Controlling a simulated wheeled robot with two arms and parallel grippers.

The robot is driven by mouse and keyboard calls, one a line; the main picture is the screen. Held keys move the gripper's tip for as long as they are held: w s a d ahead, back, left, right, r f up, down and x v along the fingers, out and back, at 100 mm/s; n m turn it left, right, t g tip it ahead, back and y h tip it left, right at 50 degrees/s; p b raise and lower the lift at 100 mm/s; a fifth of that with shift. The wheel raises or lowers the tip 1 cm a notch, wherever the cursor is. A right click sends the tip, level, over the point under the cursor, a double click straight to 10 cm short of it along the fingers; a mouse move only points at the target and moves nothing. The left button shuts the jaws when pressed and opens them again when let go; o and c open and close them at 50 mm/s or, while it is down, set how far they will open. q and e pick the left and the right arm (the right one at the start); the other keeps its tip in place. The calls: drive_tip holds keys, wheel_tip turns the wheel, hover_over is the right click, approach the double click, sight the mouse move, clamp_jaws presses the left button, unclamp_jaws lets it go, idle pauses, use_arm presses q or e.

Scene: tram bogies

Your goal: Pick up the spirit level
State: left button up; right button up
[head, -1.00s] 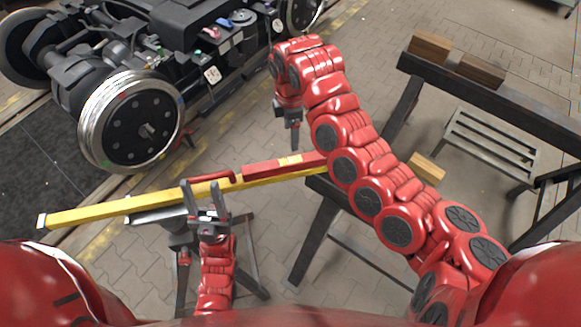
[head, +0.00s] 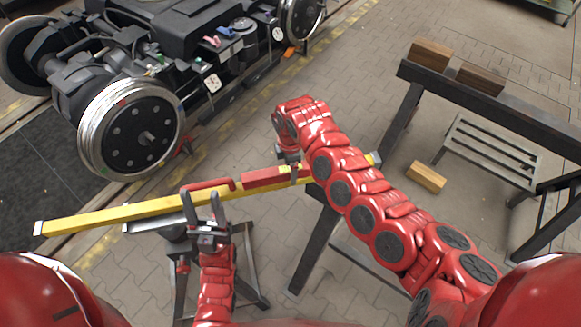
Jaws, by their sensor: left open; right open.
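My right arm hides the right end of the red bar and part of the yellow bar. My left gripper (head: 201,197) is open, its two fingers raised at the yellow bar beside a red handle (head: 208,185).
The yellow bar rests across a stand (head: 178,230) and a dark trestle (head: 315,240). A bogie with a large steel wheel (head: 132,125) stands at upper left. Wooden blocks lie on a dark beam (head: 510,98) at right, and one block (head: 427,177) is lower, near a grey rack (head: 490,150).

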drive_tip(key=shift+f, duration=0.1)
clamp_jaws()
idle(0.3)
